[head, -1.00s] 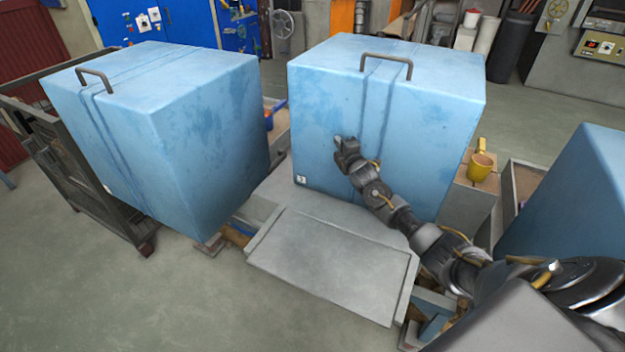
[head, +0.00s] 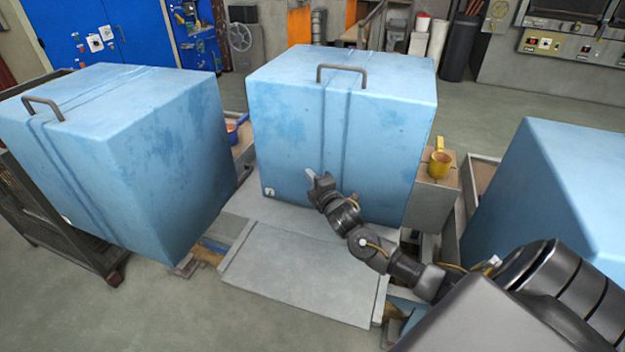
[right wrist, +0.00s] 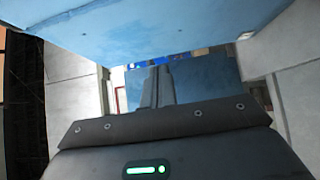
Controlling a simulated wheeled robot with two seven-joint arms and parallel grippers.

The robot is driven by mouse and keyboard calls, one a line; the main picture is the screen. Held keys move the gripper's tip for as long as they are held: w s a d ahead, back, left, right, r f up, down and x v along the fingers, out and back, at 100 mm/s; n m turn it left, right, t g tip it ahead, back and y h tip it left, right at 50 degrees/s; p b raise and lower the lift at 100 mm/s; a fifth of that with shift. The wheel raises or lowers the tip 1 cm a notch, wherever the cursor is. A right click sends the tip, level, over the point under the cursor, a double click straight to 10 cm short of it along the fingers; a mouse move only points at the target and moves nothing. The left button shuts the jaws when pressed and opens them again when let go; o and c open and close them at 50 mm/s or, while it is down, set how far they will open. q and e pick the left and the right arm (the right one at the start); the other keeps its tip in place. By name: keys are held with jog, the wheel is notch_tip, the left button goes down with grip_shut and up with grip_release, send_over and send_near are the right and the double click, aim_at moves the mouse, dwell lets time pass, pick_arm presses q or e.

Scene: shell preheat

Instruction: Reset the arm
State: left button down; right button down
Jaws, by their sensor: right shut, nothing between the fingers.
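My right arm comes in from the lower right in the head view. My right gripper (head: 311,177) is shut and empty, in front of the lower front face of the middle blue box (head: 290,130). Whether it touches the box I cannot tell. In the right wrist view the shut fingers (right wrist: 151,85) point away from the camera, and a blue surface (right wrist: 150,30) fills the top. My left gripper is not in view.
Another blue box (head: 110,160) stands at the left on a dark metal cart (head: 45,220). A third blue box (head: 545,195) is at the right. A grey plate (head: 295,275) lies before the middle box. Open floor is at lower left.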

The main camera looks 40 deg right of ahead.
jog(key=shift+s+d, duration=0.1)
dwell(0.3)
notch_tip(320, 180, down, 17)
jog(key=s+d+m+g, duration=0.2)
jog(key=s+m+g, duration=0.15)
jog(key=m, duration=0.25)
jog(key=s+a+f+m+g, duration=0.1)
jog(key=s+f+m+g, duration=0.15)
jog(key=s+f, duration=0.65)
jog(key=s+a+f+m+g, duration=0.1)
jog(key=s+f+m+g, duration=0.3)
jog(key=f, duration=0.9)
jog(key=s+a+f+g+y, duration=0.1)
jog(key=s+a+f, duration=0.2)
jog(key=s+f, duration=0.45)
jog(key=s+a+f+g+y, duration=0.15)
jog(key=s+f, duration=0.25)
jog(key=s, duration=0.6)
jog(key=s+a+f+g, duration=0.1)
jog(key=s+a, duration=0.2)
jog(key=s, duration=0.4)
jog(key=s+a+f+m+g, duration=0.1)
jog(key=s+a+f+g, duration=0.1)
jog(key=s+a, duration=0.2)
jog(key=s+a+f+g, duration=0.1)
jog(key=s+a+f, duration=0.1)
jog(key=s, duration=0.9)
jog(key=shift+a, duration=0.65)
